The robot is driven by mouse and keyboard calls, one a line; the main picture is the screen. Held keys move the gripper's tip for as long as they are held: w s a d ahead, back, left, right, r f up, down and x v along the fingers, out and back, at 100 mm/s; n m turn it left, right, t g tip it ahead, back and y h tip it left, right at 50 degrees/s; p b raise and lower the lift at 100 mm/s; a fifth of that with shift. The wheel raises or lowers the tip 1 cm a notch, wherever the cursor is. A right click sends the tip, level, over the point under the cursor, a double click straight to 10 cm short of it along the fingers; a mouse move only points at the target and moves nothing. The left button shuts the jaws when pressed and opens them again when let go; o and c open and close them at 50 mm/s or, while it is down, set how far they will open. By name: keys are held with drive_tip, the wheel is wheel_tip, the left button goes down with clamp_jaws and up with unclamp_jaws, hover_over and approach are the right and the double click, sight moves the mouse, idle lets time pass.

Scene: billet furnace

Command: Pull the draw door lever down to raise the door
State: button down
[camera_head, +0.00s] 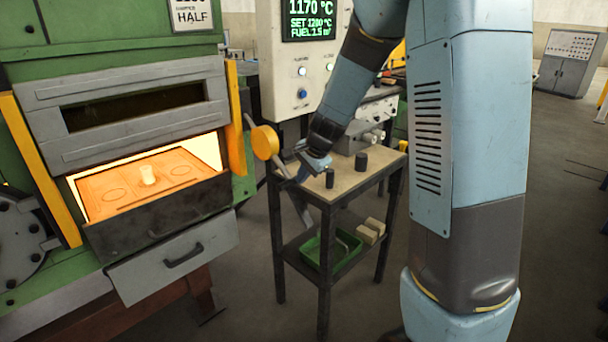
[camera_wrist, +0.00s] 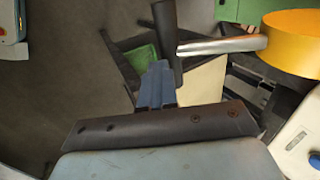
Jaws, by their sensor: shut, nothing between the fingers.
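The draw door lever has a yellow round hub (camera_head: 265,142) beside the furnace's right post. In the wrist view, a bright metal rod (camera_wrist: 215,46) runs left from the hub (camera_wrist: 292,42) to a black grip (camera_wrist: 166,35). My gripper (camera_head: 301,172) is just right of and below the hub in the head view. Its blue fingers (camera_wrist: 157,82) are shut and empty, close beside the black grip; I cannot tell whether they touch it. The grey slotted door (camera_head: 135,153) stands above a glowing opening, with an orange hearth (camera_head: 120,190) and a pale billet (camera_head: 148,175) visible.
A small work table (camera_head: 385,168) with dark cylinders (camera_head: 361,161) stands right of the lever, under my arm. A green tray (camera_head: 322,258) is on its lower shelf. The control panel (camera_head: 290,92) rises behind. Open floor lies in front of the table.

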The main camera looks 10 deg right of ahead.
drive_tip(key=shift+s+f, duration=0.3)
drive_tip(key=shift+f, duration=0.05)
drive_tip(key=s+d+f+v, duration=0.1)
drive_tip(key=s+d+v, duration=0.1)
drive_tip(key=v, duration=1.2)
drive_tip(key=s+r+n+h, duration=0.1)
drive_tip(key=s+n, duration=0.3)
drive_tip(key=s, duration=0.4)
drive_tip(key=s+d+r+n+h, duration=0.1)
drive_tip(key=s+r+n, duration=0.2)
drive_tip(key=s, duration=0.4)
drive_tip(key=s+d+r+n+t, duration=0.1)
drive_tip(key=s+n, duration=0.3)
drive_tip(key=s, duration=0.4)
drive_tip(key=shift+s+r+n+h, duration=0.3)
drive_tip(key=shift+r+h, duration=0.1)
drive_tip(key=shift+r, duration=0.3)
drive_tip(key=c, duration=1.8)
unclamp_jaws()
